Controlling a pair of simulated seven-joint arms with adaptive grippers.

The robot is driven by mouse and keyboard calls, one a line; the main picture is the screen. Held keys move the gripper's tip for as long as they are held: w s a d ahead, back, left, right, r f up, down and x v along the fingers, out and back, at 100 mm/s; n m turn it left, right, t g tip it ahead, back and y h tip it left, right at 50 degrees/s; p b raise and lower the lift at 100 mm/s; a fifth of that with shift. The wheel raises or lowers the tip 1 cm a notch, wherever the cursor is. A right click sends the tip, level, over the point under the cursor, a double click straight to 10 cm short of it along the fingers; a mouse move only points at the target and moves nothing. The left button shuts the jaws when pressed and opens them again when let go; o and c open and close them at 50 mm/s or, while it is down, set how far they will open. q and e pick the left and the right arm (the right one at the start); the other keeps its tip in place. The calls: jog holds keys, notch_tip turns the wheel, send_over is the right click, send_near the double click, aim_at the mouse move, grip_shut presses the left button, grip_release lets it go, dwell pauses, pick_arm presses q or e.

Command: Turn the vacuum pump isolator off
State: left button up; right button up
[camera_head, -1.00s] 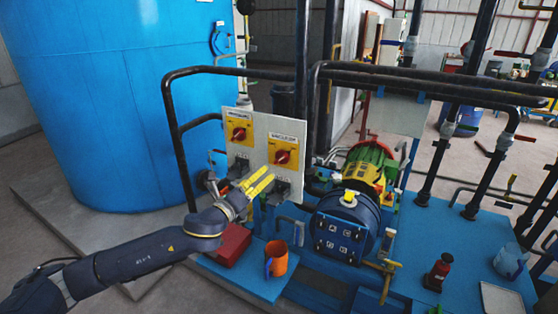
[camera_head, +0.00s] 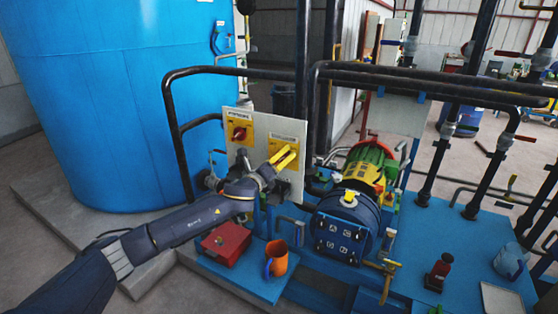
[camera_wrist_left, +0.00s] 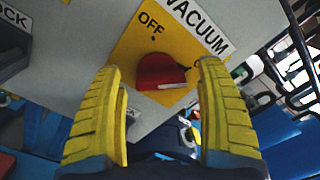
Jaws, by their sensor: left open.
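The vacuum pump isolator is a red knob (camera_wrist_left: 160,71) on a yellow plate (camera_wrist_left: 128,66) under a VACUUM label in the left wrist view. OFF is printed above-left of the knob. Its white mark points right, toward lettering partly covered by a finger. My left gripper (camera_head: 284,157) is open in front of the isolator; its yellow fingers also show in the left wrist view (camera_wrist_left: 161,105), on either side of the knob and apart from it. In the head view the fingers hide the knob. My right gripper is not in view.
A second isolator (camera_head: 239,133) with a red knob sits left on the same grey panel (camera_head: 257,119). Black pipe rails (camera_head: 235,71) run behind the panel. A red box (camera_head: 224,243) and an orange mug (camera_head: 276,259) stand below; the pump (camera_head: 346,226) is to the right.

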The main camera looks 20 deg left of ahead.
pick_arm(q)
jog(key=shift+w+d, duration=0.1)
jog(key=shift+w, duration=0.05)
jog(key=shift+r, duration=0.1)
grip_shut()
dwell(0.6)
